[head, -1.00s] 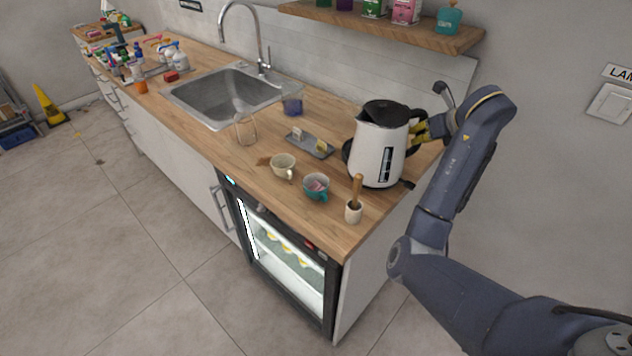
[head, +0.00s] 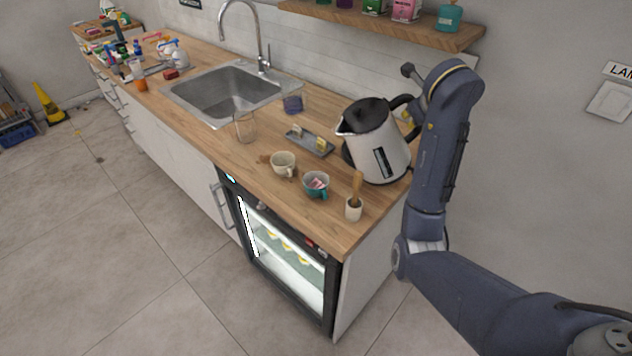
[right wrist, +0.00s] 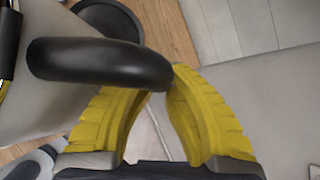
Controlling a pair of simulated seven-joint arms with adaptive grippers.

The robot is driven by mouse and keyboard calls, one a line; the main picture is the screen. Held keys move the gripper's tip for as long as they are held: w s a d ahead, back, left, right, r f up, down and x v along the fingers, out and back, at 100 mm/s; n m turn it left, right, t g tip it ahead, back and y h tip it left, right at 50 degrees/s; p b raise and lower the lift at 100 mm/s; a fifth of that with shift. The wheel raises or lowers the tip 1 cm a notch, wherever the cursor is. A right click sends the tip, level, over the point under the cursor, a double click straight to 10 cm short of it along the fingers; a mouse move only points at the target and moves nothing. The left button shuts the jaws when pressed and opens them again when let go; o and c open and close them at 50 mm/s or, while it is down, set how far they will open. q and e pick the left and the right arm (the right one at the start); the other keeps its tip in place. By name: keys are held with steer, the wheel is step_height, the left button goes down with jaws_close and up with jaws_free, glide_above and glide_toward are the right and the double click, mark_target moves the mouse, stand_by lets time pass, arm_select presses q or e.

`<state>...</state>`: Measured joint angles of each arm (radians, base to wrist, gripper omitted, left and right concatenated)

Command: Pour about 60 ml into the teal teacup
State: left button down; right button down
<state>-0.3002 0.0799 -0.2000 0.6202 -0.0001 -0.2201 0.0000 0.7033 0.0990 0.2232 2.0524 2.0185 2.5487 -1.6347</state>
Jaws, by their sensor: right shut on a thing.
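The teal teacup (head: 316,186) stands on the wooden counter in the head view, with something pinkish and white inside it. A white kettle (head: 378,150) with a black lid and a dark level window is tilted to the left, its spout up and behind the cup. My right gripper (head: 408,117) is at the kettle's handle side, mostly hidden by my arm in the head view. In the right wrist view its yellow fingers (right wrist: 158,92) close around the black handle (right wrist: 100,62). My left gripper is not in view.
A cream cup (head: 283,164) stands left of the teal one. A mortar with a pestle (head: 353,209) stands to its right, near the front edge. A small grey tray (head: 311,143) lies behind. The sink (head: 228,94) is further left.

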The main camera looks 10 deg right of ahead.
mark_target(379, 104)
steer(key=shift+s+a+r+n+h+p, duration=0.15)
steer(key=shift+a+r+n+h+p, duration=0.25)
steer(key=shift+a+r+h+p, duration=0.55)
steer(key=shift+s+a+r+n+t+h+p, duration=0.1)
steer(key=shift+a+r+n+t+h+p, duration=0.05)
steer(key=shift+a+r+h, duration=0.3)
steer(key=shift+a+r+n+t+h+p, duration=0.2)
steer(key=shift+a+h, duration=0.1)
steer(key=shift+a, duration=0.25)
steer(key=shift+s+a+r+n+t+h+p, duration=0.1)
steer(key=shift+a+r+n+t+h+p, duration=0.1)
steer(key=shift+a+r+h+p, duration=0.3)
steer(key=shift+a+r+n+t+h+p, duration=0.15)
steer(key=shift+a+r+h, duration=0.1)
steer(key=shift+r, duration=0.4)
steer(key=shift+s+a+n+h+p, duration=0.1)
steer(key=shift+a+n+h+p, duration=0.35)
steer(key=shift+a+h, duration=0.35)
steer(key=shift+s+a+f+n+t+h+p, duration=0.1)
steer(key=shift+a+f+n+t+h+p, duration=0.15)
steer(key=shift+a+h, duration=0.25)
steer(key=shift+a+f+n+t+h+p, duration=0.1)
steer(key=shift+a+h+p, duration=0.25)
steer(key=shift+a, duration=0.25)
steer(key=shift+a, duration=0.1)
